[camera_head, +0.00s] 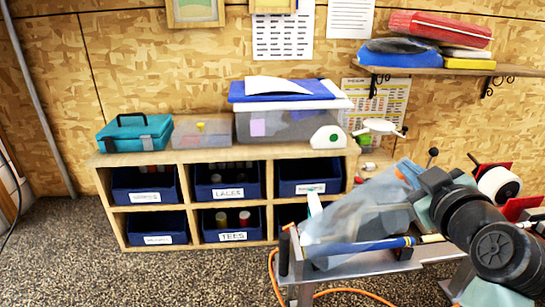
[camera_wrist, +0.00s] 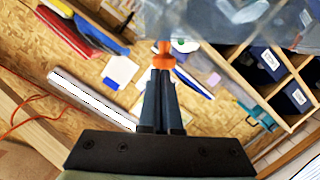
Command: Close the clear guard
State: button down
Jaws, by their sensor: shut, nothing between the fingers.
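The clear guard (camera_head: 352,208) is a see-through, bluish sheet tilted over the metal bench at the right of the head view. It also fills the top of the wrist view (camera_wrist: 225,18). An orange knob (camera_wrist: 164,56) shows at the guard's lower edge, just beyond my fingertips; I cannot tell if they touch it. My gripper (camera_wrist: 163,78) is shut and empty, its dark fingers side by side. In the head view my arm comes in from the right, and its fingers are mostly hidden beside the guard.
A blue-gripped shaft (camera_head: 365,246) lies across the metal bench (camera_head: 375,266) below the guard. A red device with a white roll (camera_head: 499,183) stands to the right. A wooden cubby shelf (camera_head: 188,213) with blue bins is behind left. An orange cord (camera_head: 345,291) runs on the floor.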

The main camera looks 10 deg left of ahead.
jog(key=w+d+f+m+y+b, duration=0.1)
jog(key=d+f+m+b, duration=0.2)
jog(key=f, duration=0.4)
jog(key=w+d+f+m+y+b, duration=0.1)
jog(key=d+f+m+b, duration=0.2)
jog(key=f+b, duration=0.3)
jog(key=shift+d+f+g, duration=0.4)
jog(key=shift+d+f, duration=0.25)
jog(key=shift+f, duration=0.1)
